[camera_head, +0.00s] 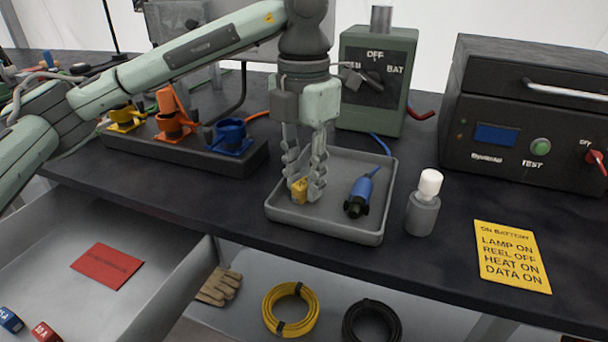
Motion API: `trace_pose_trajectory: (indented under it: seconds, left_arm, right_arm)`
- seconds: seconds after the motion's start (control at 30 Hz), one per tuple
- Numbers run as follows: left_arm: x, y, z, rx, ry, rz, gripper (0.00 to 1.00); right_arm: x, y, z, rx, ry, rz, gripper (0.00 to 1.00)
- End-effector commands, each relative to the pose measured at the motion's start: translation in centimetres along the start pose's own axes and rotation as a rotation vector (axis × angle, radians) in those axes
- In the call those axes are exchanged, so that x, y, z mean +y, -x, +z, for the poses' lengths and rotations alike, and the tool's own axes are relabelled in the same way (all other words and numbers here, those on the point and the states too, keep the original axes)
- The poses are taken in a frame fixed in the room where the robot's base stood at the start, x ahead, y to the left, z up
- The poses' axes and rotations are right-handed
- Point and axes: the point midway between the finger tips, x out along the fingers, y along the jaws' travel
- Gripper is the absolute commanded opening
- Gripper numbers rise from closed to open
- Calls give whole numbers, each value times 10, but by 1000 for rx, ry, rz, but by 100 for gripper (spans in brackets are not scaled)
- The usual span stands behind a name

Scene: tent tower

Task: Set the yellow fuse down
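The small yellow fuse (299,190) is between the fingertips of my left gripper (305,188), low inside the grey tray (330,229), toward its left side. The gripper points straight down and its fingers are close together on the fuse. The fuse is at or just above the tray floor; I cannot tell whether it touches. A blue connector with a black end (359,194) lies in the right part of the same tray. My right gripper is not in view.
A white-capped bottle (424,202) stands right of the tray. A green switch box (376,80) is behind it, and a dark test unit (530,112) at right. A connector strip (180,148) is at left. An open drawer (165,282) holds red and blue fuses.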

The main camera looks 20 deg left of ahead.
Motion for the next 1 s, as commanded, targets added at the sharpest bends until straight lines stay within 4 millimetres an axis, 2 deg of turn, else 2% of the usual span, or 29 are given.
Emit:
trace_pose_trajectory:
  seconds: [0.13, 0.37, 0.5, 0.7, 1.0]
  left_arm:
    - [0, 22, 1, -4, 1, 0, 27]
    - [1, 77, 1, -6, 1, 3, 27]
    - [0, 102, 1, -4, 1, 2, 27]
    - [0, 120, 0, -2, 0, 1, 27]
    - [0, 121, 0, 0, -1, 0, 27]
  right_arm:
    - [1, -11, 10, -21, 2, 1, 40]
    - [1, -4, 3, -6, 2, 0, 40]
    - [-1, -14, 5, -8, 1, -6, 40]
    - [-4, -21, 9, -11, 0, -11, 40]
    - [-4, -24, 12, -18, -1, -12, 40]
